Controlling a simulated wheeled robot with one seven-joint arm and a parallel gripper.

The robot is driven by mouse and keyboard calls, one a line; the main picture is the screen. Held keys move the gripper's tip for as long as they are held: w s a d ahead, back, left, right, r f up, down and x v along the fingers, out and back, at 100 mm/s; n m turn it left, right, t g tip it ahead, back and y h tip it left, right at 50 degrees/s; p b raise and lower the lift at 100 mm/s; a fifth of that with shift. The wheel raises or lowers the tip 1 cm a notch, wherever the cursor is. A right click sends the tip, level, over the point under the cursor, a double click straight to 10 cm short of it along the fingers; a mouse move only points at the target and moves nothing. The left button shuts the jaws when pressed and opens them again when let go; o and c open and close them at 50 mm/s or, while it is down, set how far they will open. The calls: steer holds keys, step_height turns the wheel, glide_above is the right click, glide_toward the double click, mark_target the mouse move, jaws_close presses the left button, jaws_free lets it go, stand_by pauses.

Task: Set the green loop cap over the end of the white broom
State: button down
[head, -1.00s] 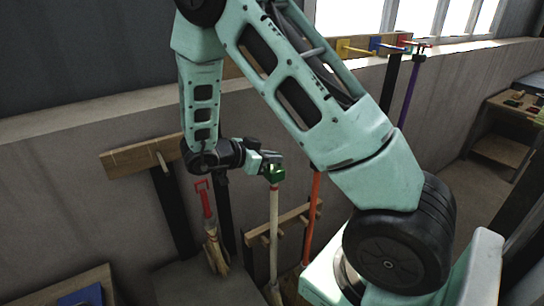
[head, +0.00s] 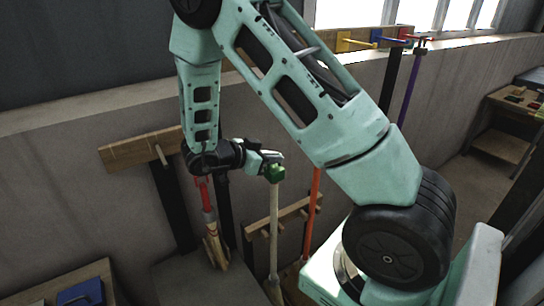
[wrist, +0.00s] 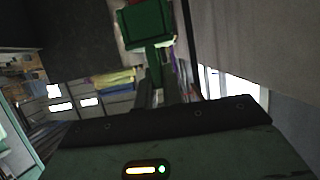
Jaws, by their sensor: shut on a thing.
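The green loop cap (head: 275,174) is at the top end of the white broom (head: 274,225), which stands upright against a wooden rack. The cap appears to be at or over the broom's end; I cannot tell how far it is seated. My gripper (head: 268,164) is shut on the cap, reaching it from the left. In the wrist view the green cap (wrist: 147,27) shows as a dark green block beyond my fingers (wrist: 157,85). The broom is not clear in that view.
An orange pole (head: 312,205) stands just right of the white broom, by the wooden rack (head: 288,215). A purple pole (head: 410,90) and coloured hooks (head: 375,42) are at back right.

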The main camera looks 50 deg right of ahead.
steer(key=c, duration=1.5)
jaws_free()
steer(key=shift+o, duration=0.2)
steer(key=shift+r, duration=0.1)
steer(key=shift+r+p, duration=3.45)
